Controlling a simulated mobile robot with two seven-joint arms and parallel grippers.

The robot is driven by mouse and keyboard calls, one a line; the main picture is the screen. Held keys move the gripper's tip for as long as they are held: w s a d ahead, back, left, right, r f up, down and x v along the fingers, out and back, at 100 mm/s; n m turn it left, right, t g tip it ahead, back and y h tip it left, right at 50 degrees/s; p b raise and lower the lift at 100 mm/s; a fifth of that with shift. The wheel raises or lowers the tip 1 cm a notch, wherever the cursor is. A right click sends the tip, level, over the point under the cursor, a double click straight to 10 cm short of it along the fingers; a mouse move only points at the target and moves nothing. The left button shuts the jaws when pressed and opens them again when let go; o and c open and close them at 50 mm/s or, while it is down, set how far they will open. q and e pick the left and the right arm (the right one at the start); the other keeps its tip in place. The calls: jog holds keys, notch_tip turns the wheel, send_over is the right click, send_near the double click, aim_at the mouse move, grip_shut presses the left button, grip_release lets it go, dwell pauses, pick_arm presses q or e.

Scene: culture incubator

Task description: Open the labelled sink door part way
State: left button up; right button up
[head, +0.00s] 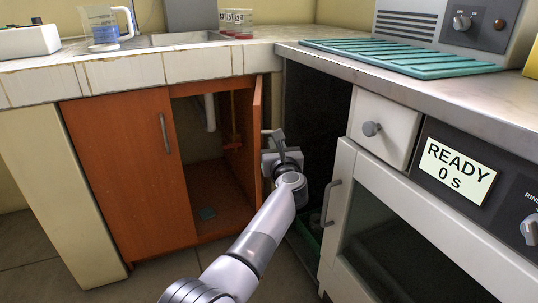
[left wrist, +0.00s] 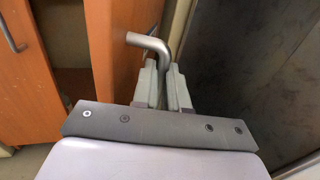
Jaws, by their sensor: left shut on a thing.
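The orange sink cabinet has two doors. Its right door (head: 257,140) stands swung outward, seen nearly edge-on, with the dark inside of the cabinet showing. The left door (head: 125,175) is closed. My left gripper (head: 272,138) is at the outer face of the right door. In the left wrist view my left gripper (left wrist: 164,80) is shut on the bent metal door handle (left wrist: 150,42), with the door (left wrist: 118,50) beside it. No label shows on either door. My right gripper is not in view.
A white appliance with a handle (head: 331,203) and a READY display (head: 456,171) stands on the right. A dark gap (head: 315,120) lies between it and the cabinet.

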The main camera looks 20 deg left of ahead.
pick_arm(q)
jog(key=shift+w+d+n+g+y+b, duration=0.3)
jog(key=shift+w+d+n+y, duration=0.15)
jog(key=shift+d, duration=0.3)
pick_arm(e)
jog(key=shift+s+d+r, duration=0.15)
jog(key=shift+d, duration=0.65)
pick_arm(q)
jog(key=o, duration=0.7)
